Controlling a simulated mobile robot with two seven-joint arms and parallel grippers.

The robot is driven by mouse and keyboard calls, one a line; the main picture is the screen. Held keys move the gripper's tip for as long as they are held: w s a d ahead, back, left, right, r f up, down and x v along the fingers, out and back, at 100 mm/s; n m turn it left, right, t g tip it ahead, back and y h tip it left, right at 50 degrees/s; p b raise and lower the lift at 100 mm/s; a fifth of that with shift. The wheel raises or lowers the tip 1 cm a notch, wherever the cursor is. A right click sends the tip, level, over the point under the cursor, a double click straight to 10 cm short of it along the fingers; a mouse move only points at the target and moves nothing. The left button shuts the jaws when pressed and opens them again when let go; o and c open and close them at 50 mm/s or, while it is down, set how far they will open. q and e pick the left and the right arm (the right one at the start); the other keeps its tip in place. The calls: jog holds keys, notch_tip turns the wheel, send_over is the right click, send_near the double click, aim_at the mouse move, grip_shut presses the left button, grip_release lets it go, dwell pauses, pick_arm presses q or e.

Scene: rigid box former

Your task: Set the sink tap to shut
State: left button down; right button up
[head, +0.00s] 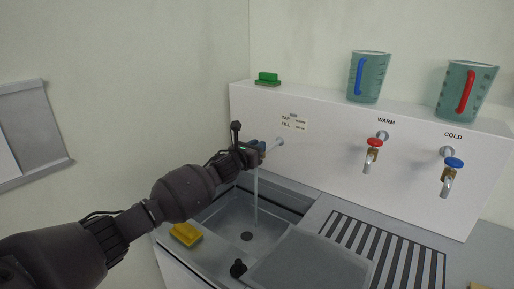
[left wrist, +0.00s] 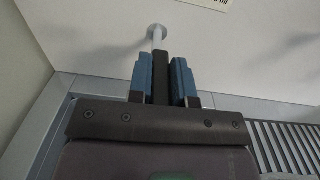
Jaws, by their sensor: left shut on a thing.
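The sink tap comes out of the white back panel on a pale stem (head: 277,144), and the stem with its round wall flange (left wrist: 157,31) shows in the left wrist view. A thin stream of water (head: 256,200) falls from the tap into the grey sink basin (head: 222,222). My left gripper (head: 261,147) is at the tap and hides most of its body. In the left wrist view its blue-padded fingers (left wrist: 161,80) are shut on the dark tap handle (left wrist: 161,72), which lies between them. My right gripper is not in view.
A yellow sponge (head: 186,234) and a black knob (head: 238,268) sit by the sink. A grey board (head: 312,262) lies right of the basin, near a slatted drainer (head: 385,250). Warm (head: 374,150) and cold (head: 452,172) taps are to the right, below two jugs (head: 368,78).

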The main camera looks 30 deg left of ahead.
pick_arm(q)
jog(key=shift+d+y, duration=0.1)
jog(key=shift+y, duration=0.2)
jog(key=d+n+g+y+b, duration=0.1)
jog(key=n+g+y, duration=0.4)
jog(key=n+y, duration=0.1)
jog(key=w+d+n+g+y+b, duration=0.1)
jog(key=n+g+y, duration=0.4)
jog(key=n+y, duration=0.1)
jog(key=w+d+n+g+y+b, duration=0.1)
jog(key=n+g+y+b, duration=0.1)
jog(key=n+g+y, duration=0.3)
jog(key=shift+w+f+n+g+y, duration=0.15)
jog(key=shift+n+y, duration=0.1)
jog(key=shift+y, duration=0.35)
jog(key=shift+w+r+n+g+y, duration=0.15)
jog(key=shift+n+y, duration=0.1)
jog(key=shift+y, duration=0.35)
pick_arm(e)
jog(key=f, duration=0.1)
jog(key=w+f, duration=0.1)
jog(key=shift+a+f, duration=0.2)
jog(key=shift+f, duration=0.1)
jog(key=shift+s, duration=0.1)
